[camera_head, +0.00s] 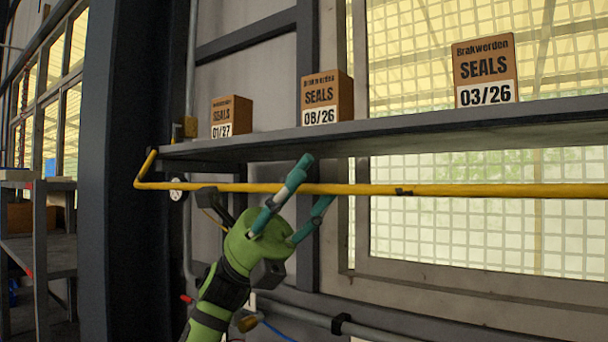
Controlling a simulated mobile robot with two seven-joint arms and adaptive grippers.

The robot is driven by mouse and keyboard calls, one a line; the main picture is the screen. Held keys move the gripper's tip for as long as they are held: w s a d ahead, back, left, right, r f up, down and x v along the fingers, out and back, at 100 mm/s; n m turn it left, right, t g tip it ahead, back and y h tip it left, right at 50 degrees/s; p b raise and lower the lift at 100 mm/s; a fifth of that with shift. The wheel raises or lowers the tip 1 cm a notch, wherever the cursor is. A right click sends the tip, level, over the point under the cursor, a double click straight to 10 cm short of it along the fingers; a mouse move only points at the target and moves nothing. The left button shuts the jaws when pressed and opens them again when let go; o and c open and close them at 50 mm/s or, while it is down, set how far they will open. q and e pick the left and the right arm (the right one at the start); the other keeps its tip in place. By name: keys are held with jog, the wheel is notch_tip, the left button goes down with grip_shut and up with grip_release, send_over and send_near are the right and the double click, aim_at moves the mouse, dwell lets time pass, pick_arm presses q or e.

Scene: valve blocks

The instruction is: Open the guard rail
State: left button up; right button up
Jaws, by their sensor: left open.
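The guard rail (460,190) is a yellow bar that runs level across the front of a grey shelf, with a bent end at the left near the dark post. My left gripper (317,181), green with teal fingers, reaches up to the rail from below. It is open. One finger crosses in front of the rail, its tip above it. The other finger's tip is near the rail's lower edge, to the right. I cannot tell whether either finger touches the rail. My right gripper is not in view.
Three brown boxes marked SEALS stand on the shelf (420,130): 01/27 (231,116), 08/26 (326,98) and 03/26 (485,70). A dark post (125,150) rises at the left. A pipe (330,322) runs below. A barred window is behind.

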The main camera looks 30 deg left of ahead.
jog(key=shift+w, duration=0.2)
pick_arm(q)
grip_shut()
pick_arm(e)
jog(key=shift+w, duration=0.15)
pick_arm(q)
jog(key=shift+s+a+n+t+b, duration=0.15)
jog(key=shift+n+t+b, duration=0.15)
jog(key=shift+n+t, duration=0.3)
jog(key=shift+s+d+n+t+b, duration=0.15)
jog(key=shift+n+t+b, duration=0.1)
jog(key=shift+n+t, duration=0.3)
jog(key=n+t, duration=0.1)
jog(key=s+r+n+t, duration=0.1)
jog(key=n+t, duration=0.1)
jog(key=shift+s+a+r+n+h+b, duration=0.15)
jog(key=shift+a+r+n+h+b, duration=0.05)
jog(key=shift+r+n+h+b, duration=0.15)
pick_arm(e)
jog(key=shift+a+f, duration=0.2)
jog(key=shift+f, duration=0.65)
